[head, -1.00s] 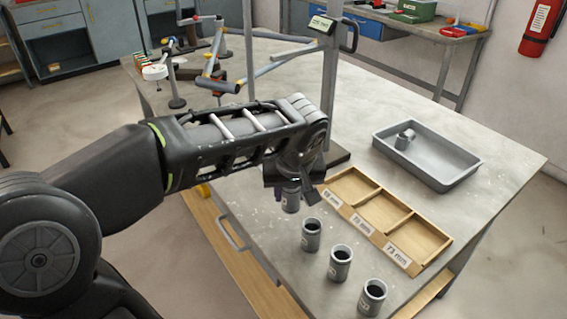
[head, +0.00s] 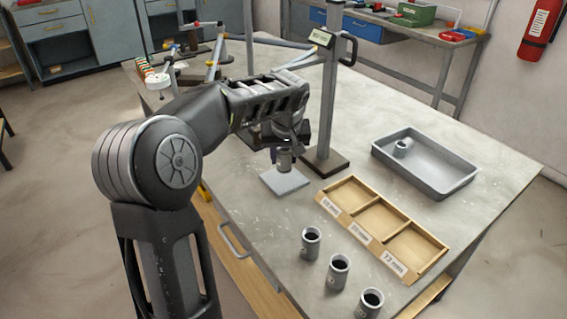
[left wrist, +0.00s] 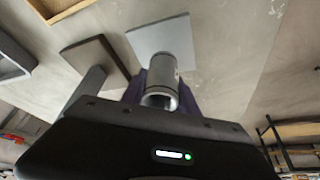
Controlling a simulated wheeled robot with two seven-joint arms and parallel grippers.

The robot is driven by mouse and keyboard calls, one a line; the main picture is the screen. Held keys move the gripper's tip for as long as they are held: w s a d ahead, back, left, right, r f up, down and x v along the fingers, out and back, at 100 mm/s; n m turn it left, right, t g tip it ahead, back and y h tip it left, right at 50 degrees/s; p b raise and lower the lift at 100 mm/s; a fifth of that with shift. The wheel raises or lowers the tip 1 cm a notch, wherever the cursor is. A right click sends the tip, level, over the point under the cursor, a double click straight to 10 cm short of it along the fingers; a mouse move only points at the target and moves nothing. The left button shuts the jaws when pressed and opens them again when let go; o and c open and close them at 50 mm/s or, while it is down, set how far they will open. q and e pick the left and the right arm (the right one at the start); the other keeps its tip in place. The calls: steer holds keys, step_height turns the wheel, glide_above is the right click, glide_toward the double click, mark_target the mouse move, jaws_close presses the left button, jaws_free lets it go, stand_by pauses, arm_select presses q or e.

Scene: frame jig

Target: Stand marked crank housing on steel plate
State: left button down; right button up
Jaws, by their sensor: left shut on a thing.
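My left gripper (head: 284,150) is shut on a grey cylindrical crank housing (head: 285,162). The housing is upright, over the pale steel plate (head: 274,184) on the bench; I cannot tell whether it touches the plate. In the left wrist view the housing (left wrist: 161,75) sits between the dark fingers (left wrist: 160,92), with the plate (left wrist: 150,38) beyond it. No mark on the held housing can be made out. Three similar housings stand in a row at the front: one (head: 310,243), another (head: 337,272) and a third (head: 369,303). My right gripper is out of view.
A dark-based column with a small display (head: 322,38) stands just behind the plate. A wooden tray (head: 326,208) with three labelled compartments lies to the right, empty. A grey bin (head: 440,183) at the back right holds one housing (head: 402,147). The bench between is clear.

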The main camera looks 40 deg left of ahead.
mark_target(283, 165)
arm_select(q)
steer(key=shift+w+a, duration=0.25)
steer(key=shift+w+a+f, duration=0.1)
steer(key=shift+f, duration=1.65)
steer(key=shift+f, duration=0.1)
steer(key=shift+f, duration=0.15)
steer(key=c, duration=0.9)
jaws_free()
steer(key=shift+c, duration=0.2)
